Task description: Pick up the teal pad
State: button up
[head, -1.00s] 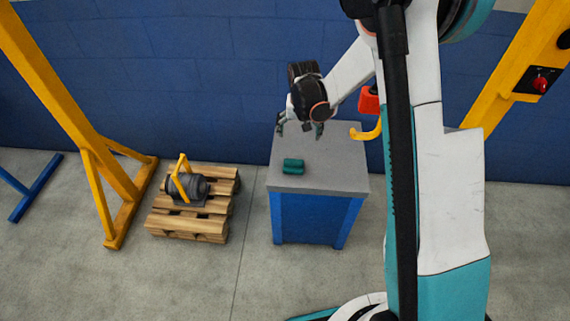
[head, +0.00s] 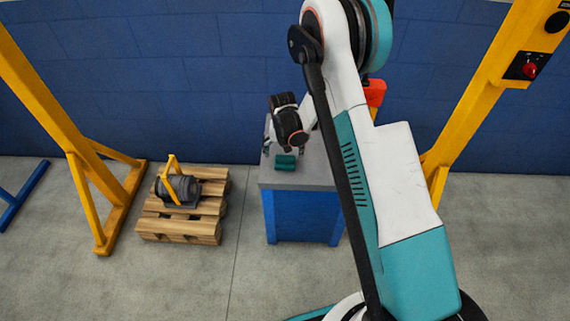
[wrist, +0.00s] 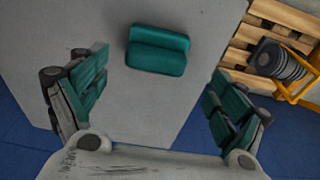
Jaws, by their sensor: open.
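The teal pad (head: 286,162) lies on the grey top of a blue cabinet (head: 305,178), close to its front left edge. In the wrist view the teal pad (wrist: 157,50) is a rounded block with a groove along its length. It lies beyond my fingertips, between the lines of the two fingers. My gripper (wrist: 158,88) is open and empty, with teal-lined fingers spread wide on either side. In the head view my gripper (head: 283,147) is just above and behind the pad, and its fingers are small and partly dark there.
A wooden pallet (head: 208,207) with a dark motor-like cylinder and yellow handle (head: 182,188) stands on the floor left of the cabinet. A yellow frame (head: 75,135) stands further left. A red and yellow hook (head: 374,93) is behind my arm. A blue wall closes the back.

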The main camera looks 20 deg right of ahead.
aim_at(285, 157)
jog(key=f+b, duration=0.2)
jog(key=f, duration=0.1)
jog(key=f+b, duration=0.1)
jog(key=f, duration=0.1)
jog(key=shift+w+d+f, duration=0.1)
jog(key=shift+w+d, duration=0.25)
jog(key=shift+d, duration=0.05)
jog(key=c, duration=1.2)
jog(key=shift+c, duration=0.2)
jog(key=shift+r, duration=0.2)
notch_tip(285, 157, up, 20)
jog(key=p, duration=0.7)
jog(key=shift+f, duration=0.1)
